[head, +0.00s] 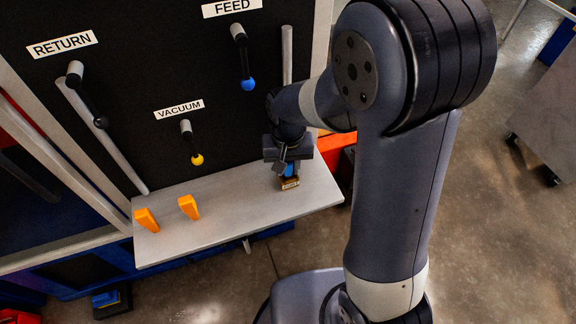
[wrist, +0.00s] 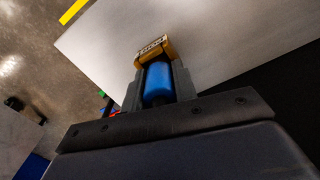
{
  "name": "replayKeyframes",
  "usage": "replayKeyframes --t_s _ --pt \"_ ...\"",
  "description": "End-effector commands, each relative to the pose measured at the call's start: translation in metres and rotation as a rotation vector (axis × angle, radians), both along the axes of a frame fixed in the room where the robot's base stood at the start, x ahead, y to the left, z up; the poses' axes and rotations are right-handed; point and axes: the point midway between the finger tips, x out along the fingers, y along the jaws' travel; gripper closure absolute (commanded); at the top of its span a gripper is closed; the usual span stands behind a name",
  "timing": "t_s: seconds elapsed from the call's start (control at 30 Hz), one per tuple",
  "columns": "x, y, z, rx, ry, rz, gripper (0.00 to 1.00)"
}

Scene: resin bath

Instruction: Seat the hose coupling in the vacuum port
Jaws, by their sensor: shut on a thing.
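My gripper (head: 288,168) is shut on a blue cylindrical coupling with a brass-coloured, labelled end (head: 290,184). It is low over the right part of the shelf; I cannot tell whether the brass end touches it. In the wrist view the blue body (wrist: 158,80) sits between the two fingers, with the brass end (wrist: 154,48) beyond the fingertips. The label writing is too small to read. The VACUUM sign (head: 179,109) is on the black panel, left of my gripper. Below it is a grey stub with a short black part ending in a yellow knob (head: 197,159). No port opening shows clearly.
Two orange blocks (head: 188,207) (head: 146,220) stand on the left of the grey shelf (head: 235,215); its middle is clear. RETURN (head: 62,44) and FEED (head: 232,7) signs mark similar fittings, FEED's with a blue knob (head: 248,84). A vertical grey pipe (head: 287,55) stands above my gripper.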

Motion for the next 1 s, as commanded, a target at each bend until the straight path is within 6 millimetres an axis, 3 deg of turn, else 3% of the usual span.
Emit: replayKeyframes --t_s 0.27,0.3,0.5,0.57,0.73,1.0 --pt "-0.003 -0.001 -0.014 -0.003 0.012 0.0 0.99" --pt "-0.004 -0.001 -0.014 -0.003 0.012 0.0 0.71" --pt "-0.004 -0.001 -0.014 -0.002 0.011 -0.001 0.55" --pt "-0.004 -0.001 -0.011 -0.002 0.011 -0.001 0.54" --pt "-0.002 -0.001 0.011 -0.003 0.007 0.0 0.51" --pt "-0.001 0.0 0.078 -0.001 0.003 0.0 0.51"
